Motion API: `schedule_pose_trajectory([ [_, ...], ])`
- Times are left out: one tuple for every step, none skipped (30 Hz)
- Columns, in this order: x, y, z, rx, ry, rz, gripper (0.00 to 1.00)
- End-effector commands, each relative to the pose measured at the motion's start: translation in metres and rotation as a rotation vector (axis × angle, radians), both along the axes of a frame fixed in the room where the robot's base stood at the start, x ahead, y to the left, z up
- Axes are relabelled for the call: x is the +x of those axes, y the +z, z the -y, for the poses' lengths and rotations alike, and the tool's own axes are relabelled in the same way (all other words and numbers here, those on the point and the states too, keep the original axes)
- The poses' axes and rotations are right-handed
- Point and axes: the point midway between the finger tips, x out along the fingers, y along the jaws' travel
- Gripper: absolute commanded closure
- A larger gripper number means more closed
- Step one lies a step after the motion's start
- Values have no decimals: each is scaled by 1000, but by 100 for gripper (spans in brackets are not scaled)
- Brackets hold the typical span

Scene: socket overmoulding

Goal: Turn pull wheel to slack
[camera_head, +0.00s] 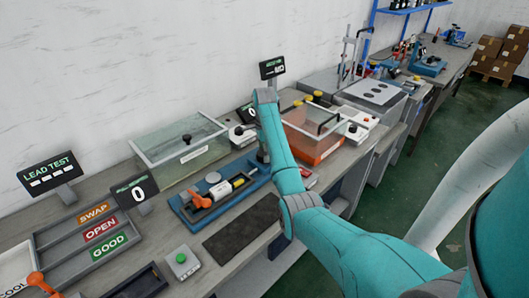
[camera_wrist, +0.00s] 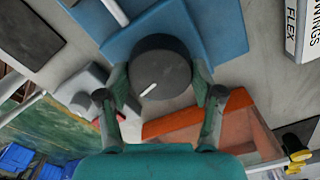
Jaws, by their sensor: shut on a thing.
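The pull wheel (camera_wrist: 163,66) is a dark round knob with a short white mark near its lower edge, slanting from lower left to upper right. It sits by a blue base (camera_wrist: 120,42) in the wrist view. My gripper (camera_wrist: 160,84) has one finger on each side of the wheel and is shut on it. In the head view my arm reaches down to the blue fixture (camera_head: 186,211) on the bench, and the wheel is hidden there. What the white mark points at cannot be read.
A clear tank (camera_head: 180,150) stands behind the fixture and an orange-based tank (camera_head: 312,137) to its right. A dark mat (camera_head: 242,228) lies in front.

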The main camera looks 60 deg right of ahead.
Motion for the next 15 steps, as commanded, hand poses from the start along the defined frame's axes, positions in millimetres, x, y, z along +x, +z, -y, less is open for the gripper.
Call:
schedule_pose_trajectory([
  [-1,-2,0,1,44,-2,68],
  [-1,-2,0,1,72,-2,68],
  [-1,-2,0,1,110,-2,68],
  [-1,-2,0,1,138,-2,68],
  [-1,-2,0,1,167,-2,68],
  [-1,-2,0,1,205,-2,68],
  [-1,-2,0,1,233,-2,68],
  [-1,-2,0,2,262,-2,68],
  [-1,-2,0,2,299,-2,68],
  [-1,-2,0,2,328,-2,68],
  [-1,-2,0,2,357,-2,68],
  [-1,-2,0,2,394,-2,68],
  [-1,-2,0,2,423,-2,68],
  [-1,-2,0,2,452,-2,68],
  [-1,-2,0,2,489,-2,68],
])
